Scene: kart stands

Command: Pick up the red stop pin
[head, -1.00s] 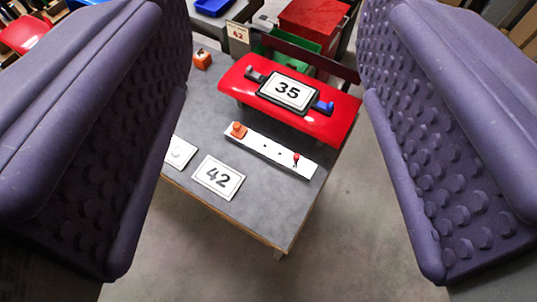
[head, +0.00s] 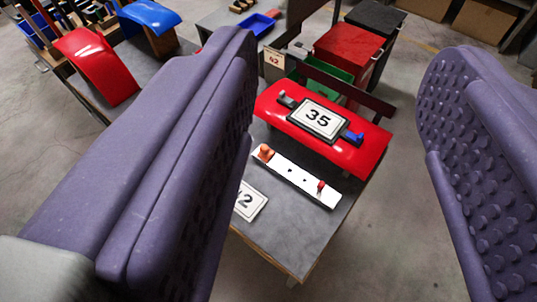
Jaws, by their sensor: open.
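The red stop pin (head: 321,186) stands upright near the right end of a white strip (head: 296,180) on a grey table (head: 318,229). An orange piece (head: 265,152) sits at the strip's left end. My gripper (head: 340,165) is open and empty, with purple studded fingers at left and right of the picture. The pin shows in the gap between the fingers, well beyond them. The left finger hides the left part of the table.
A red panel (head: 365,158) with a "35" plate (head: 318,119), a dark clamp and a blue clamp (head: 352,138) stands just behind the strip. A "42" card (head: 249,201) is partly hidden. Red (head: 348,49) and green bins stand behind. Bare floor lies right of the table.

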